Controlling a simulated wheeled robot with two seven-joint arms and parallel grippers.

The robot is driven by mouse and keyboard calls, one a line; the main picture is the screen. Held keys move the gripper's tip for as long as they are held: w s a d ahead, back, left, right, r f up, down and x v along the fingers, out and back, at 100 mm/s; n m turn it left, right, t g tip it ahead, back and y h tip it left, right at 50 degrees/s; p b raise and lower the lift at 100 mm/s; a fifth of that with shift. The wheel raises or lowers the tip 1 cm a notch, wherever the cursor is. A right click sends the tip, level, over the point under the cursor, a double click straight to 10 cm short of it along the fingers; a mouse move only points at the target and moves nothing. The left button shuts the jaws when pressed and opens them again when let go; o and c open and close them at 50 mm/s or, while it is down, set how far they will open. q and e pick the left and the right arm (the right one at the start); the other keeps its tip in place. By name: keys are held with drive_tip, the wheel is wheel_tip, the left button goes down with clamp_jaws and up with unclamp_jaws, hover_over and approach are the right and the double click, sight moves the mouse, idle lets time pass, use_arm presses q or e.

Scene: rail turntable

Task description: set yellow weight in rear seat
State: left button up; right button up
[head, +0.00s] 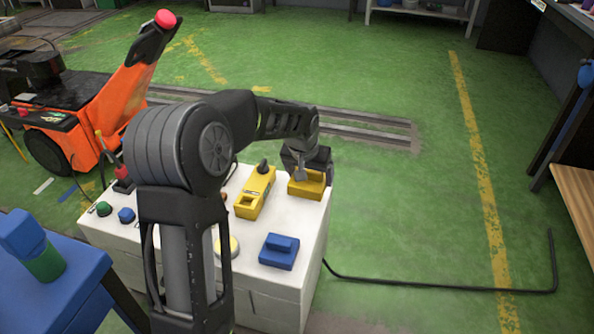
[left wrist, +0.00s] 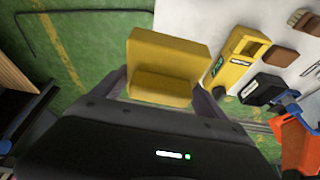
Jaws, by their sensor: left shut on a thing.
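The yellow weight (head: 306,188) is a block with a raised grip, like the blue one. It is at the far right corner of the white cabinet top (head: 313,212). My left gripper (head: 305,170) is shut on it from above. In the left wrist view the yellow weight (left wrist: 168,62) sits between the fingers, with green floor behind it and the white top to its right. I cannot tell whether it touches the top. No rear seat can be made out clearly; my arm hides part of the top. My right gripper is not in view.
A yellow device (head: 255,192) with a black knob stands left of the weight. A blue stepped block (head: 279,251) lies nearer on the top. Green (head: 103,209) and blue (head: 127,215) buttons are at the left. An orange cart (head: 100,112) stands behind. Floor to the right is clear except a dark cable.

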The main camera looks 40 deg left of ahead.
use_arm(q)
drive_tip(key=s+d+r+m+p, duration=0.1)
drive_tip(key=s+d+r+p, duration=0.1)
drive_tip(key=d+r+p, duration=0.7)
drive_tip(key=s+d+r+m+h+p, duration=0.1)
drive_tip(key=s+d+r+m+p, duration=0.1)
drive_tip(key=d+r+p, duration=0.7)
wheel_tip(320, 180, up, 8)
drive_tip(key=shift+s+d+f+p, duration=0.1)
drive_tip(key=shift+s+d+p, duration=0.25)
drive_tip(key=shift+p, duration=0.9)
drive_tip(key=shift+w+d, duration=0.1)
drive_tip(key=shift+w, duration=0.05)
